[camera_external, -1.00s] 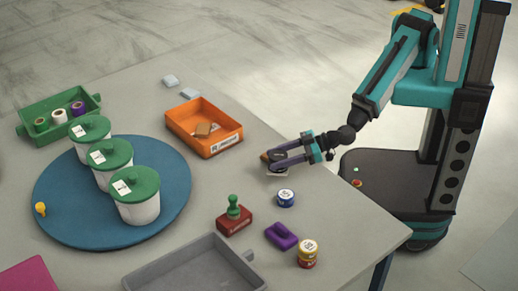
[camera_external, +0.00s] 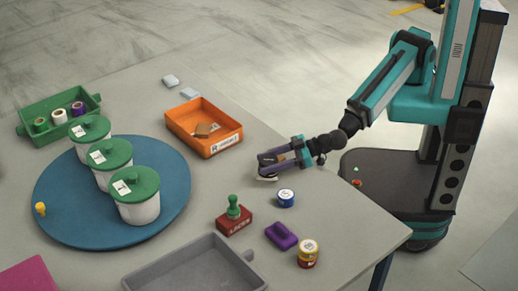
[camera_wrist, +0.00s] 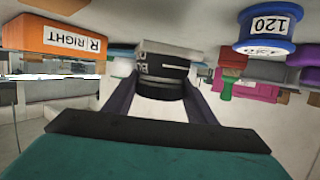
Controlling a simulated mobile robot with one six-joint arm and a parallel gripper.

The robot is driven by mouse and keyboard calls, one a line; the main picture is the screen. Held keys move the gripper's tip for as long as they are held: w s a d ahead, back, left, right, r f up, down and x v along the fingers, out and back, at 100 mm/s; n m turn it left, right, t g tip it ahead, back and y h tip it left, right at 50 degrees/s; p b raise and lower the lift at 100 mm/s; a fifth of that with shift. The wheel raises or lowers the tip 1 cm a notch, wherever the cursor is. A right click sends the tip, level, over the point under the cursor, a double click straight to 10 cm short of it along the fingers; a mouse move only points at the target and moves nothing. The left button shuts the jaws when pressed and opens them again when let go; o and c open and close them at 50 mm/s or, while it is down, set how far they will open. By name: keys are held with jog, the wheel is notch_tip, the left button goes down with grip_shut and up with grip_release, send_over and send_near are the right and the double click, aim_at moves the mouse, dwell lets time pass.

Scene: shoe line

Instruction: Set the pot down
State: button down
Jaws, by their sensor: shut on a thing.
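My gripper (camera_external: 272,165) is shut on a small dark pot (camera_wrist: 163,69) with pale lettering.
The orange tray (camera_external: 184,130) is left of my gripper, the blue tin (camera_external: 286,198) just in front. A red stamp block (camera_external: 234,221), purple block (camera_external: 281,236) and stacked tins (camera_external: 308,253) stand nearer. A blue round mat (camera_external: 70,225) holds green-lidded pots.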

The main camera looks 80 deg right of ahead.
jog(key=shift+w+a+f+b, duration=0.1)
jog(key=shift+w+a+b, duration=0.4)
jog(key=shift+b, duration=2.2)
jog(key=shift+w+a, duration=0.35)
jog(key=shift+w, duration=0.2)
jog(key=shift+w+a+f+p, duration=0.1)
jog(key=shift+w+a+p, duration=0.2)
jog(key=shift+w+a, duration=0.5)
jog(key=shift+w+a+f+p, duration=0.1)
jog(key=shift+w+a+p, duration=0.2)
jog(key=shift+w+a, duration=0.5)
jog(key=shift+w+a+f+p, duration=0.1)
jog(key=shift+w+a+p, duration=0.3)
jog(key=shift+w, duration=0.7)
jog(key=shift+a, duration=0.1)
jog(key=shift+f, duration=1.7)
jog(key=shift+f, duration=0.1)
jog(key=c, duration=0.8)
grip_release()
jog(key=shift+o, duration=0.2)
